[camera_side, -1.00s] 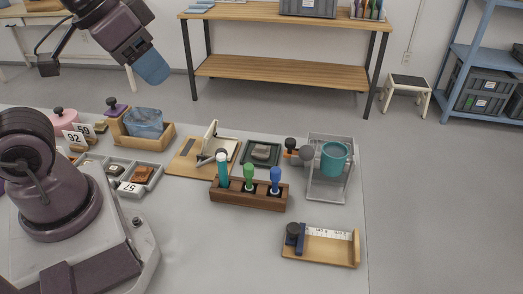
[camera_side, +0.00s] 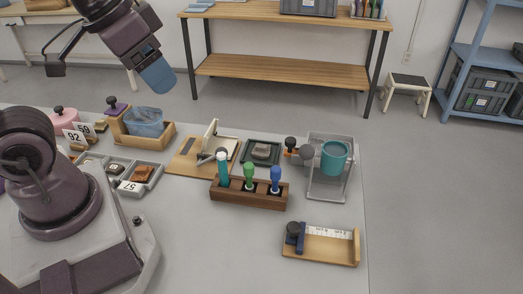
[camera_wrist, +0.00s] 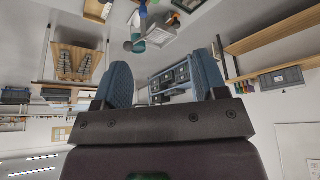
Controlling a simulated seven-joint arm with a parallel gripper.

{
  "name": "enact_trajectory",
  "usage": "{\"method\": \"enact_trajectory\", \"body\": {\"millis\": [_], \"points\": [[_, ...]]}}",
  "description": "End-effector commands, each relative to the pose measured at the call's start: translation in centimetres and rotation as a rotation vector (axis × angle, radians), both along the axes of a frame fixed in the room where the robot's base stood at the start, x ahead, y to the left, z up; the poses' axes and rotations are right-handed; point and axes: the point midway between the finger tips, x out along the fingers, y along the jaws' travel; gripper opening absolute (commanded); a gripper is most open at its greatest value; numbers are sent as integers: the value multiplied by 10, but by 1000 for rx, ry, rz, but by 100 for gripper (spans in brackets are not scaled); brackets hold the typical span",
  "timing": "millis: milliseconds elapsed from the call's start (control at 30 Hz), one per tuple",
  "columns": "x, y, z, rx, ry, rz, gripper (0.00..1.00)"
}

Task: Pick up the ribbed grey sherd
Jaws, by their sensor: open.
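A small grey sherd (camera_side: 261,151) lies in a dark green tray (camera_side: 246,160) near the middle of the table in the side view. Ribs on it are too small to make out. A reddish-brown sherd (camera_side: 143,173) lies in a grey divided tray (camera_side: 153,183) at the left. My gripper (camera_side: 159,77) is high at the upper left of the side view, far from the sherds. In the wrist view its two blue padded fingers (camera_wrist: 163,78) are apart, with nothing between them. I cannot pick out the grey sherd in the wrist view.
A wooden block (camera_side: 226,198) with teal, green and blue handled tools stands in front of the green tray. A grey stand (camera_side: 312,190) with a teal cup (camera_side: 335,158) is to its right. A wooden measuring board (camera_side: 318,252) is front right. The front middle table is clear.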

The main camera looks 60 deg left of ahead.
Motion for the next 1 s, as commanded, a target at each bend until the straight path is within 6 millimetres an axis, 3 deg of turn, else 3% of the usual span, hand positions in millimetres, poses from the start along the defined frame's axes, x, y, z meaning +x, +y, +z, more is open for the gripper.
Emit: {"method": "enact_trajectory", "body": {"millis": [167, 367, 567, 800, 900, 1000], "points": [[33, 11, -23, -15, 166, 48, 66], [88, 29, -54, -48, 306, 157, 66], [145, 52, -104, -83, 413, 307, 66], [204, 83, -182, -116, 488, 518, 66], [224, 93, -205, -127, 484, 599, 66], [246, 99, -210, -145, 441, 673, 66]]}}
